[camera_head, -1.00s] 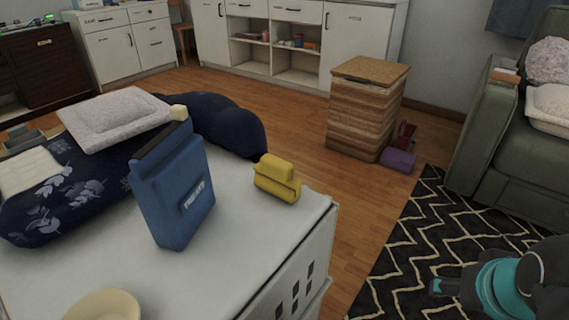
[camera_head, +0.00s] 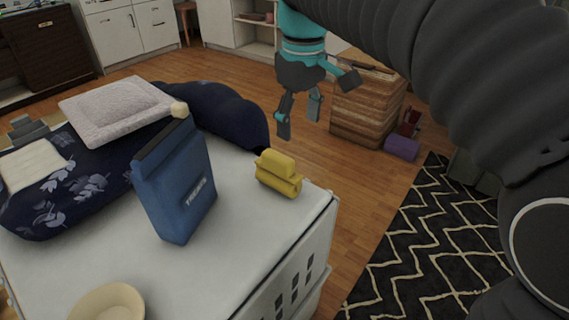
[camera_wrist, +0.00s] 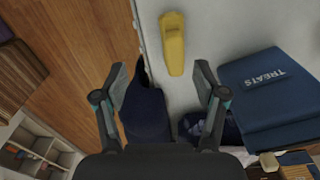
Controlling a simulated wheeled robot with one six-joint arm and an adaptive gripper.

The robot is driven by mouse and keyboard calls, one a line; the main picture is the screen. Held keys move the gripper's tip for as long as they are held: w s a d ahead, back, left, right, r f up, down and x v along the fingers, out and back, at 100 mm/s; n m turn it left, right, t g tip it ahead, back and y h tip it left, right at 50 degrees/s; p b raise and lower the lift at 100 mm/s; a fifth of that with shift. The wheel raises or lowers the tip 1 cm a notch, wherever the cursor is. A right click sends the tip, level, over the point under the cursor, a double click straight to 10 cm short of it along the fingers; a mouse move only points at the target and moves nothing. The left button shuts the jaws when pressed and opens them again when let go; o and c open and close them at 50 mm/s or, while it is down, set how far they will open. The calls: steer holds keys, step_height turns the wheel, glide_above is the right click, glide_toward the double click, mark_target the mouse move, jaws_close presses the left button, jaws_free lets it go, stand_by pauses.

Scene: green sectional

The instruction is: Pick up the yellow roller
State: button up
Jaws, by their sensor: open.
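The yellow roller (camera_head: 278,174) lies on the white top of a cabinet (camera_head: 240,240), near its right rear corner. In the wrist view the yellow roller (camera_wrist: 173,43) is at the top middle, ahead of the fingertips. My gripper (camera_head: 299,117) is open and empty. In the head view it hangs above and a little beyond the roller, with its fingers pointing down. In the wrist view my gripper (camera_wrist: 160,75) has its two fingers spread wide, and nothing is between them.
A blue treats bag (camera_head: 177,185) stands left of the roller. A beige bowl (camera_head: 107,302) is at the front left. A dark blue cushioned piece (camera_head: 215,120) with a pale pillow (camera_head: 115,112) lies behind. A wooden basket (camera_head: 365,115) stands on the floor beyond.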

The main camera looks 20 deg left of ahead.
mark_target(280, 155)
steer(key=a+n, duration=0.1)
steer(key=a, duration=0.2)
steer(key=shift+s+a, duration=0.15)
steer(key=shift+s, duration=0.05)
steer(key=shift+a+f, duration=0.2)
steer(key=shift+f, duration=0.1)
step_height(280, 155, down, 8)
steer(key=shift+r+b, duration=0.1)
steer(key=shift+b, duration=0.5)
steer(key=shift+s+a+f, duration=0.15)
steer(key=shift+f, duration=2.55)
steer(key=c, duration=1.3)
